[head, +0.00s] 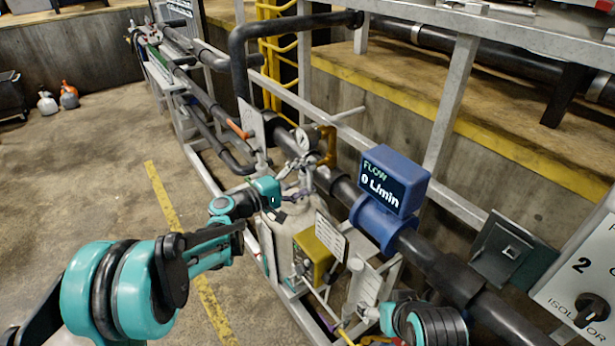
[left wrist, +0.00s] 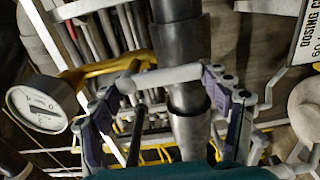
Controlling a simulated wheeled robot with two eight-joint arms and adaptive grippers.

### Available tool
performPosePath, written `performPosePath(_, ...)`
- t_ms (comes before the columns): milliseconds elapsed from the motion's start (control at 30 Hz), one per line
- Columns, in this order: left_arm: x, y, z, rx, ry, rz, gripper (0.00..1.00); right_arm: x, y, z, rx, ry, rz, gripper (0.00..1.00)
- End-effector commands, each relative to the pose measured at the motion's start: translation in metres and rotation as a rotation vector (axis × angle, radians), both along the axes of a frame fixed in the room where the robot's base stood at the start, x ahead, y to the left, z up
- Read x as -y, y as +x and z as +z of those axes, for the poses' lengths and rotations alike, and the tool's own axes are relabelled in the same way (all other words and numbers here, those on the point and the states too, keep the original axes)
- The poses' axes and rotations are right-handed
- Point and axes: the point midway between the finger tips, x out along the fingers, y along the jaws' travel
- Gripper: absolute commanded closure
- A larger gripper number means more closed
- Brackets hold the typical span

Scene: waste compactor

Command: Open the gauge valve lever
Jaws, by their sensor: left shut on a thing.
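The round pressure gauge (head: 306,138) stands on the pipework in the middle of the head view; its white dial also shows at the left of the left wrist view (left wrist: 38,106). My left gripper (head: 303,176) is just below the gauge. In the left wrist view its two fingers (left wrist: 167,84) stand on either side of a pale grey bar (left wrist: 165,77), which looks like the gauge valve lever, and are shut on it. In the head view the gripper's fingers largely blend with the lever. My right arm shows at the lower right; its fingers cannot be made out.
A blue flow meter (head: 395,180) reading 0 L/min sits on the dark pipe right of the gauge. A pale tank (head: 288,222) and a yellow box (head: 315,254) are below. An isolator panel (head: 585,265) is at the far right.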

Motion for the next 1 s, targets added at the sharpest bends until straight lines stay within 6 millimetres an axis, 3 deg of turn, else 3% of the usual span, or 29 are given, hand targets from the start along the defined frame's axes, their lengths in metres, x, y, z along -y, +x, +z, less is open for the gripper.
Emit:
performPosePath(267, 0.000, 0.000, 0.001, -0.004, -0.004, 0.000, 0.75, 0.000, 0.000, 0.000, 0.000, 0.000, 0.000, 0.23)
performPosePath(300, 0.000, 0.000, 0.001, -0.004, -0.004, 0.000, 0.18, 0.000, 0.000, 0.000, 0.000, 0.000, 0.000, 0.23)
performPosePath(367, 0.000, 0.000, 0.001, -0.004, -0.004, 0.000, 0.03, 0.000, 0.000, 0.000, 0.000, 0.000, 0.000, 0.23)
performPosePath(767, -0.002, -0.001, 0.000, -0.002, -0.001, 0.001, 0.02, 0.000, 0.000, 0.000, 0.000, 0.000, 0.000, 0.23)
performPosePath(1000, -0.035, -0.021, 0.000, -0.002, -0.001, 0.004, 0.02, 0.000, 0.000, 0.000, 0.000, 0.000, 0.000, 0.23)
